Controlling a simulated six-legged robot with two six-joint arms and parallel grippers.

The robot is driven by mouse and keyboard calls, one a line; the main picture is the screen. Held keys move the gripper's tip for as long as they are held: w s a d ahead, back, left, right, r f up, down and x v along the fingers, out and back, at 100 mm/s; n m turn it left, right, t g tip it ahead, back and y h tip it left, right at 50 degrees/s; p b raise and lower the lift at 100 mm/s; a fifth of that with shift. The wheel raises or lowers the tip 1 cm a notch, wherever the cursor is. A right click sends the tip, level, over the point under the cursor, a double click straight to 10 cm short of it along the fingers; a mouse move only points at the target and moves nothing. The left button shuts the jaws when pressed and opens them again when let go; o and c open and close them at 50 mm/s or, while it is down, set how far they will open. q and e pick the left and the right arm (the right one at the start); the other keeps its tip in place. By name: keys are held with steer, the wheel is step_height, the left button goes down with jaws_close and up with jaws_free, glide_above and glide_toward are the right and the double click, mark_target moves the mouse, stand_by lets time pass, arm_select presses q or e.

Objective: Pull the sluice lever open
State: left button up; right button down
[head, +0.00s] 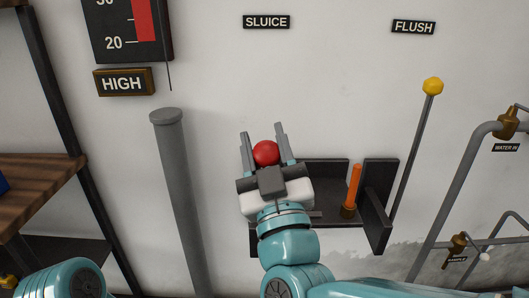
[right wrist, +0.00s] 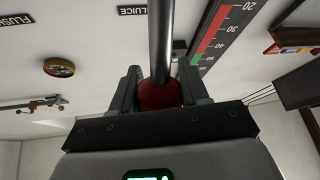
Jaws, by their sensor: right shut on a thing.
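The sluice lever shows as a red ball knob (head: 265,152) below the SLUICE sign (head: 266,22). My right gripper (head: 261,131) is shut on this knob, one finger on each side. In the right wrist view the red knob (right wrist: 160,95) sits between the fingers, and a dark lever rod (right wrist: 161,40) runs up from it. In the head view the rod is hidden behind my gripper and arm. My left gripper is out of view; only a teal part of my left arm shows at the lower left.
A yellow-knobbed lever (head: 433,87) stands to the right, below the FLUSH sign (head: 413,27). A dark wall shelf (head: 379,200) holds an orange-handled tool (head: 353,185). A grey post (head: 178,190) stands left of my right gripper. Pipes with brass valves (head: 508,122) are at the right.

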mark_target(265, 165)
steer(key=shift+s+f+t+b, duration=0.3)
steer(key=shift+s+f+b, duration=0.75)
steer(key=shift+s+b, duration=0.15)
steer(key=shift+s+f, duration=0.15)
steer(key=c, duration=1)
jaws_free()
steer(key=o, duration=0.4)
steer(key=shift+s, duration=0.1)
steer(key=shift+r, duration=0.2)
